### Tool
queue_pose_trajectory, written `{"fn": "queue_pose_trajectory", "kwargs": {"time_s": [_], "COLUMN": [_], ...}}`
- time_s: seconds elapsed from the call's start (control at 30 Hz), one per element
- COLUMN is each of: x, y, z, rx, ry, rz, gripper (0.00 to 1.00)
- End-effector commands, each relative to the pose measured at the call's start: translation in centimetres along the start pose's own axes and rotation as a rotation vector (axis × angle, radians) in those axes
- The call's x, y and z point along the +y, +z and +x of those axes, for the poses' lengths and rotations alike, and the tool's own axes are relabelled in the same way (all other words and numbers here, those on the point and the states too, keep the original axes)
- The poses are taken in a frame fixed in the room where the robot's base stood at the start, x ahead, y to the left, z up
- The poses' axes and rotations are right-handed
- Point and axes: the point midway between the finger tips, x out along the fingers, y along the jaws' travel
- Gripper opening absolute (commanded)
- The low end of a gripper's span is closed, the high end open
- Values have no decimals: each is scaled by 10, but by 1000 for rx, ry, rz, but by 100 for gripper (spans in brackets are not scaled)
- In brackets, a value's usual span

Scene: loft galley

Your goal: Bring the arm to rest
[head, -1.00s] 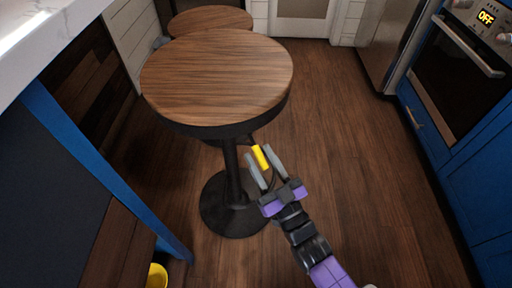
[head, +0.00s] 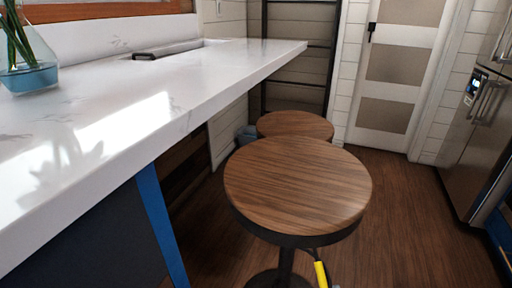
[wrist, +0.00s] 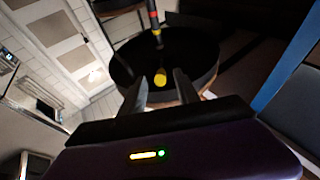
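My gripper (wrist: 160,82) shows in the wrist view with its two grey fingers apart. A small yellow piece (wrist: 160,77) sits between the fingertips, with some dark gap seen on either side. I cannot tell whether the fingers press on it. In the head view the yellow piece (head: 320,273) shows at the bottom edge, just right of the near stool's column. Most of my gripper is cut off below that edge. A rod with yellow and red bands (wrist: 154,18) shows above it in the wrist view; whether it joins the yellow piece is unclear.
The near round stool (head: 297,185) stands close to the gripper, with another stool (head: 295,124) behind it. A white counter (head: 120,110) with a vase (head: 25,72) runs along the left. A fridge (head: 480,130) stands right. Open floor (head: 400,220) lies between.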

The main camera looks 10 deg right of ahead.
Motion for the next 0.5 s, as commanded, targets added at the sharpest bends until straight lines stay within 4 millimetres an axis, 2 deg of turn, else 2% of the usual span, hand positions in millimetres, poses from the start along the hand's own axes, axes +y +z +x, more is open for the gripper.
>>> {"fn": "queue_pose_trajectory", "kwargs": {"time_s": [0.1, 0.17, 0.37, 0.5], "x": [0, -1, -1, -2], "y": [-10, -16, -38, -59], "z": [7, 0, -51, -95], "rx": [-13, -35, -155, -260], "ry": [1, 0, -1, 0], "rz": [0, 1, 2, 5], "gripper": [38, 38, 38, 38]}}
